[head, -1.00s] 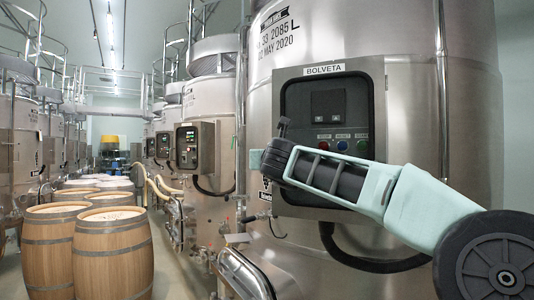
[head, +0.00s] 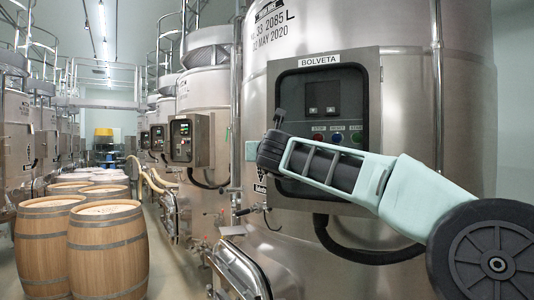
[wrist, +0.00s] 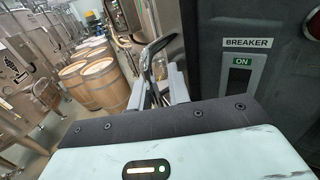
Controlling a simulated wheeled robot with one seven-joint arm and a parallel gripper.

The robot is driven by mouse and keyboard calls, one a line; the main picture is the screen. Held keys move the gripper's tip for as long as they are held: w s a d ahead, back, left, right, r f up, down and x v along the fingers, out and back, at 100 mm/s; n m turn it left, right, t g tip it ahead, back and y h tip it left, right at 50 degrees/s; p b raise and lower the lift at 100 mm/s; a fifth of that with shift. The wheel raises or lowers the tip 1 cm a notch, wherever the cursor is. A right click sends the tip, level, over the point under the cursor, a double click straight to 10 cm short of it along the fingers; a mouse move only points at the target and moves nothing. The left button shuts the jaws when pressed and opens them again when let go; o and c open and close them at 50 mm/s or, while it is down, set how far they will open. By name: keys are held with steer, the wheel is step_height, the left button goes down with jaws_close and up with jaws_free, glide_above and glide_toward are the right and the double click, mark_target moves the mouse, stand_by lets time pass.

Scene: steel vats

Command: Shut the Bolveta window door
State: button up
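The Bolveta box (head: 372,85) is a grey steel cabinet on the front of a large vat, with a BOLVETA label on top. Its dark recessed front shows a small display (head: 323,98) and coloured buttons. I cannot make out the window door leaf clearly. My gripper (head: 280,119) is in front of the box's left edge, a dark finger pointing up; my arm hides the box's lower part. In the wrist view my gripper (wrist: 165,82) shows grey fingers close together beside a dark curved bar. I cannot tell whether they grip anything.
A dark panel with a BREAKER label (wrist: 247,43) and a switch marked ON fills the right of the wrist view. Wooden barrels (head: 108,250) stand on the left. Another vat's control box (head: 190,140) is further back. A black hose (head: 365,256) hangs below the Bolveta box.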

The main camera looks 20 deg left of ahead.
steer(key=b+v, duration=1.4)
steer(key=v, duration=0.3)
steer(key=shift+d+r, duration=0.15)
steer(key=shift+d, duration=0.1)
steer(key=w+d+b+v, duration=0.1)
steer(key=b+v, duration=0.5)
steer(key=v, duration=1.4)
steer(key=shift+d, duration=0.5)
stand_by(0.5)
steer(key=shift+w, duration=0.1)
